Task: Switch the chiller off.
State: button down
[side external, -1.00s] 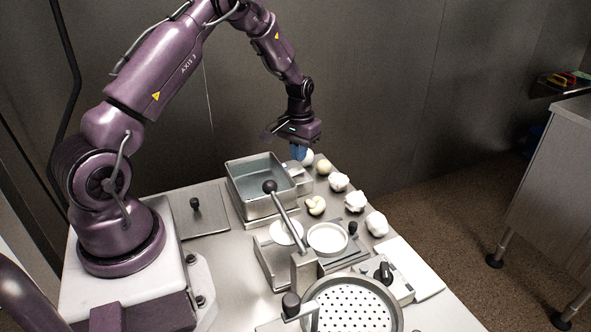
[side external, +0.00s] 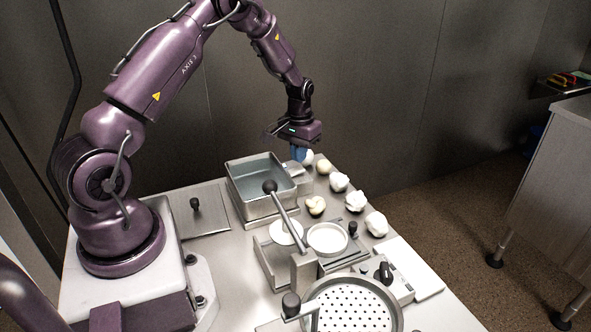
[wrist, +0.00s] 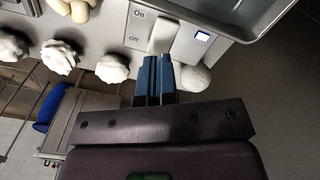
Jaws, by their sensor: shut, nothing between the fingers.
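The chiller is a square steel basin (side external: 240,190) with bluish liquid inside; its rim (wrist: 236,28) shows at the upper right of the wrist view. A switch box (side external: 299,176) is on its right side. In the wrist view its panel (wrist: 188,50) carries the labels "On" and "Off", a pale rocker switch (wrist: 163,32) and a lit bluish-white indicator (wrist: 203,36). My gripper (wrist: 153,60) is shut and empty, its blue fingertips at the panel's edge by the "Off" end of the switch. It also shows at the box (side external: 298,158). I cannot tell whether the tips touch the switch.
Several whitish lumps stand in a row right of the chiller, including a round one (wrist: 194,78) right beside my fingers. A lever press (side external: 283,215), a perforated round basket (side external: 350,305) and a dark-knobbed box (side external: 397,286) stand in front. A white board (side external: 415,265) lies at the right edge.

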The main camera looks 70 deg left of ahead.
aim_at(299, 169)
jog(key=shift+f, duration=1.4)
dwell(0.5)
jog(key=shift+r, duration=3.5)
jog(key=shift+s, duration=0.1)
jog(key=s+d+r+m+t, duration=0.5)
jog(key=s+d+r+m, duration=0.1)
jog(key=s+d+r, duration=1.4)
notch_tip(299, 169, up, 3)
jog(key=d, duration=0.2)
jog(key=shift+d+t, duration=0.3)
jog(key=shift+d, duration=0.05)
jog(key=shift+f, duration=0.15)
